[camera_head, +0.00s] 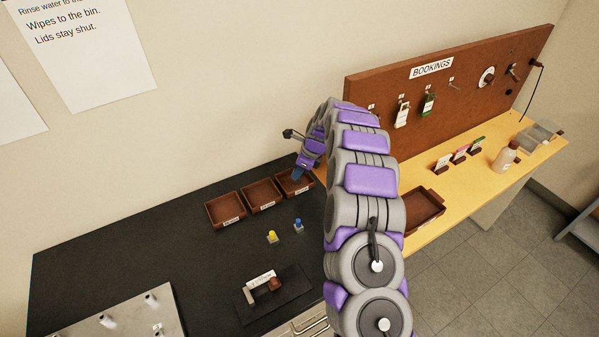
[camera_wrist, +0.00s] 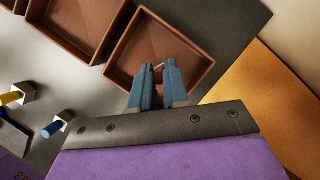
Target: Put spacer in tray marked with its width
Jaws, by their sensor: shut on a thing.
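My gripper (camera_wrist: 158,78) is shut on a small dark reddish piece (camera_wrist: 158,75), likely the spacer, mostly hidden between the blue-grey fingers. In the wrist view the fingertips and the piece show over the inside of a brown tray (camera_wrist: 160,38); its height above the tray floor is hard to tell. In the head view this is the rightmost tray (camera_head: 288,188) of a row of three, and my gripper (camera_head: 298,176) is at it. The middle tray (camera_head: 262,197) and left tray (camera_head: 225,211) look empty. The labels on the tray fronts are too small to read.
A dark stand (camera_head: 290,300) with a white label is nearer. A grey metal plate (camera_head: 125,320) lies front left. The black bench is clear at left.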

